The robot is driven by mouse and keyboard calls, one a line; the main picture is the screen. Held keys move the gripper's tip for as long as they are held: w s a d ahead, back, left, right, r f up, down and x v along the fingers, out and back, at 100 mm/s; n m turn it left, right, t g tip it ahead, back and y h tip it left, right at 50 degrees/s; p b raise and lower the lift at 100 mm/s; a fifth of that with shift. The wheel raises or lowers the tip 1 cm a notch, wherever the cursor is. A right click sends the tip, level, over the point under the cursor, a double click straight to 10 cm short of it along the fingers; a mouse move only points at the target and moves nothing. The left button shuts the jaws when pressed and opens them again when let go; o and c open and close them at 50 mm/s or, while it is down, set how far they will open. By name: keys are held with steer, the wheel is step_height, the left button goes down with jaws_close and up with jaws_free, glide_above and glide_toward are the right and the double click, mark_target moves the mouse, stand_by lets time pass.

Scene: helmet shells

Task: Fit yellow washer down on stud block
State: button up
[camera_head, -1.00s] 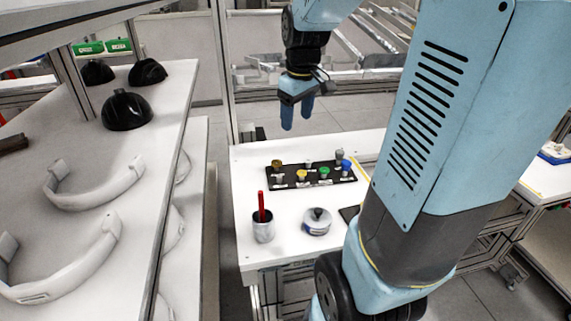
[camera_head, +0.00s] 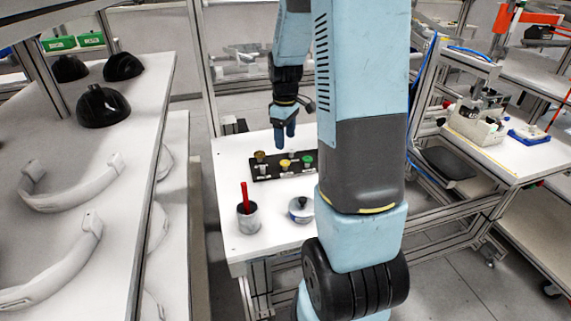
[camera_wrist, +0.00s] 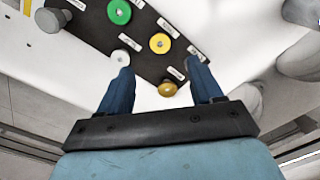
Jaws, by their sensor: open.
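The yellow washer (camera_head: 285,163) sits on the black stud block (camera_head: 269,179) on the white table. In the wrist view the washer (camera_wrist: 160,43) is a yellow ring with a pale centre. I cannot tell how far down it sits. My gripper (camera_head: 285,137) points down, above the far side of the block. In the wrist view its dark blue fingers (camera_wrist: 159,66) are apart and empty. A white round piece (camera_wrist: 120,58) lies near the left fingertip, and an ochre knob (camera_wrist: 167,88) shows between the fingers. The block's right end is hidden by my arm in the head view.
A green washer (camera_wrist: 119,12) and a grey knob (camera_wrist: 50,20) are also on the block. A grey cup with a red stick (camera_head: 248,215) and a grey lidded pot (camera_head: 301,209) stand nearer on the table. A shelf with dark helmet shells (camera_head: 102,107) is left.

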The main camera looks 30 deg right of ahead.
mark_target(286, 163)
steer(key=shift+s+f, duration=0.15)
steer(key=shift+f, duration=3.9)
steer(key=shift+f, duration=0.25)
steer(key=c, duration=1.1)
steer(key=shift+r, duration=0.1)
